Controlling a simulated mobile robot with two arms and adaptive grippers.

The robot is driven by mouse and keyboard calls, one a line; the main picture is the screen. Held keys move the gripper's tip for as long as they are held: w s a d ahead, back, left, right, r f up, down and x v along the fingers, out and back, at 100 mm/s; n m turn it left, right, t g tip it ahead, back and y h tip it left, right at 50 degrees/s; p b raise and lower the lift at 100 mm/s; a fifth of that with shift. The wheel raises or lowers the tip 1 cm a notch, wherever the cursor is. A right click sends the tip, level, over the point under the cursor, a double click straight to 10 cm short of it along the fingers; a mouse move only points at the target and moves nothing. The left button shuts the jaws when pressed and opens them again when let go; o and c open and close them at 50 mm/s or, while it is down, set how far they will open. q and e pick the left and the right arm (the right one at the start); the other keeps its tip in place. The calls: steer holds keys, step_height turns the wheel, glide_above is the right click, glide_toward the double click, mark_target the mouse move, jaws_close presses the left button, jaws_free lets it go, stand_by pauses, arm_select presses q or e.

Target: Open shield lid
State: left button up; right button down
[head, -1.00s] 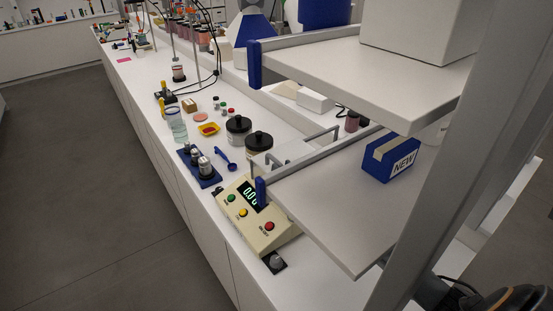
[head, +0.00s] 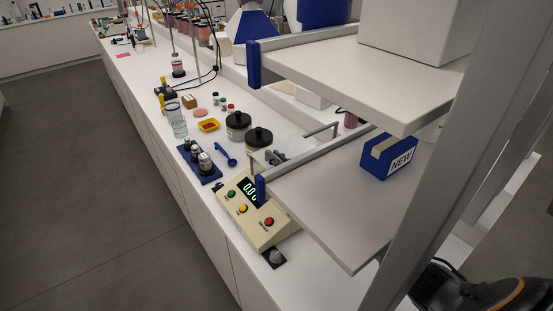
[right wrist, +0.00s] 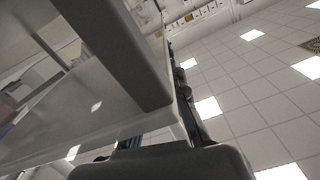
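The cream scale (head: 252,212) with a lit green display stands at the counter's front edge. Behind it, a grey bar handle (head: 322,130) shows above the lower shelf; most of the shield and its lid is hidden by that shelf, so I cannot tell the lid's position. A small dark grey shape (head: 275,157) shows left of the handle; I cannot tell what it is. My right arm shows dark at the bottom right of the head view, its fingers not clear. In the right wrist view a large grey rounded part of mine fills the bottom. My left gripper is out of view.
The lower shelf (head: 335,215) with a blue NEW box (head: 389,157) and the upper shelf (head: 350,88) overhang the scale area. A grey upright post (head: 430,180) stands at right. Black-lidded jars (head: 238,125), a blue weight block (head: 199,163) and a blue spoon (head: 226,154) lie nearby.

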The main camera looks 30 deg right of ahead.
mark_target(305, 147)
steer(key=shift+w+d+f+b, duration=0.1)
steer(key=shift+d+b, duration=0.35)
steer(key=shift+d, duration=0.1)
steer(key=d+b, duration=0.2)
steer(key=d, duration=0.1)
steer(key=w+d+b, duration=0.1)
steer(key=d+b, duration=0.1)
steer(key=d, duration=0.1)
steer(key=d+b, duration=0.2)
steer(key=d, duration=0.2)
steer(key=shift+w+f, duration=0.1)
steer(key=shift+w, duration=0.05)
steer(key=w+d+b, duration=0.1)
steer(key=d+b, duration=0.2)
steer(key=d, duration=0.4)
steer(key=shift+d+r, duration=0.3)
steer(key=shift+d, duration=0.05)
steer(key=c, duration=1.4)
jaws_free()
steer(key=shift+o, duration=0.2)
